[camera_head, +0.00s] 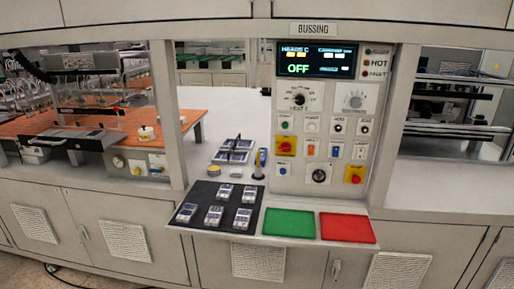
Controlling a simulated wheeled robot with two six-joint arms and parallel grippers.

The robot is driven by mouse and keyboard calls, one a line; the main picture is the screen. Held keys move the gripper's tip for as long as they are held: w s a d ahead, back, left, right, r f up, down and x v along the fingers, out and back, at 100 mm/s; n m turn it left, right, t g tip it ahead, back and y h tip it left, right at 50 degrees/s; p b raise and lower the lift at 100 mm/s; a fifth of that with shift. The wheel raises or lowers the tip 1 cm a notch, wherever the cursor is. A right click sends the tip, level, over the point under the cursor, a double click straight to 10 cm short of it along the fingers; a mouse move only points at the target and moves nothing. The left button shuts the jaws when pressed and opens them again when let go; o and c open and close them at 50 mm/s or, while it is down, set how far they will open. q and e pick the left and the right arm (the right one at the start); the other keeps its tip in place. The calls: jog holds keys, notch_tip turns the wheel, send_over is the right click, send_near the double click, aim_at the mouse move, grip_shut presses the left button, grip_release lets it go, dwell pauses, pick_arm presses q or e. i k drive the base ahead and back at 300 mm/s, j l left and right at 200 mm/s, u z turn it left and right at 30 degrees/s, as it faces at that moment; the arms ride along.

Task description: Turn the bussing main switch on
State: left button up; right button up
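The bussing control panel (326,130) stands upright at the centre right, under a sign reading BUSSING (313,28). Its display (317,59) is lit and reads OFF in green. Two red knobs on yellow plates show: one at the left of the panel (285,145) and one at the lower right (354,174). The small labels are too blurred to tell which is the main switch. A black rotary knob (319,174) sits between them at the bottom. Neither of my grippers is in view.
A shelf below the panel holds a black mat (183,217) with several small modules, a green pad (289,223) and a red pad (347,228). A yellow and blue item (260,163) stands left of the panel. Posts flank the opening; cabinets (120,222) are below.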

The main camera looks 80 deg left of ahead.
aim_at(285, 147)
jog(key=u, duration=2.65)
